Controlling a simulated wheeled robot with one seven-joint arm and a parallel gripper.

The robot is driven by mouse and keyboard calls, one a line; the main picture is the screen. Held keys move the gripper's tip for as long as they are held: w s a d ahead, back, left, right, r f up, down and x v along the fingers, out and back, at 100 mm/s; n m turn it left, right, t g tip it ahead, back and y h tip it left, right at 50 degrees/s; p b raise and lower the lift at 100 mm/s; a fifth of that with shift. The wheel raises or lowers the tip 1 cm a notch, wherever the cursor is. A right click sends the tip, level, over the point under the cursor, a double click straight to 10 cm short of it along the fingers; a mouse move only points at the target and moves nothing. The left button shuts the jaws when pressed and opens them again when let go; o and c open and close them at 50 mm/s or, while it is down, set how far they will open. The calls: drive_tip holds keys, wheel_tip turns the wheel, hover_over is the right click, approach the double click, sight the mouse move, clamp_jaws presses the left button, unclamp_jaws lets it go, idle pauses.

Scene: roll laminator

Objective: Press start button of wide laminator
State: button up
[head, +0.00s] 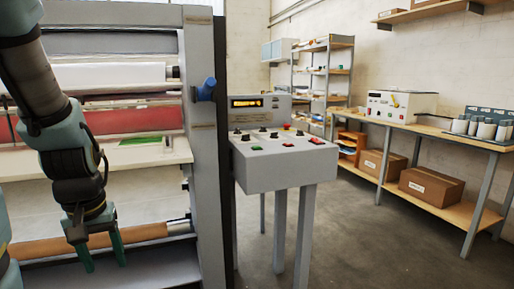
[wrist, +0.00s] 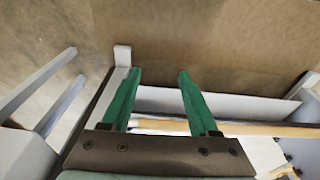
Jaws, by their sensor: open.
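The wide laminator (head: 208,140) stands at the left in the head view, with a red roller (head: 130,119), a white roll above it and a blue handle on its right frame. Its control console (head: 270,172) stands on legs to its right. The console top has a lit display, black knobs, and a green button (head: 256,148) and red buttons (head: 316,141); I cannot read their labels. My gripper (head: 104,268) is open and empty, pointing down in front of the laminator's lower rollers, left of and below the console top. The wrist view shows its green fingers (wrist: 155,75) apart with nothing between them.
A workbench (head: 400,127) along the right wall holds a white machine (head: 402,104) and several jars, with cardboard boxes (head: 430,186) on its lower shelf. A shelving rack (head: 328,75) stands at the back. The floor (head: 345,240) between console and bench is clear.

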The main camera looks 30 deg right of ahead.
clamp_jaws()
idle(1.4)
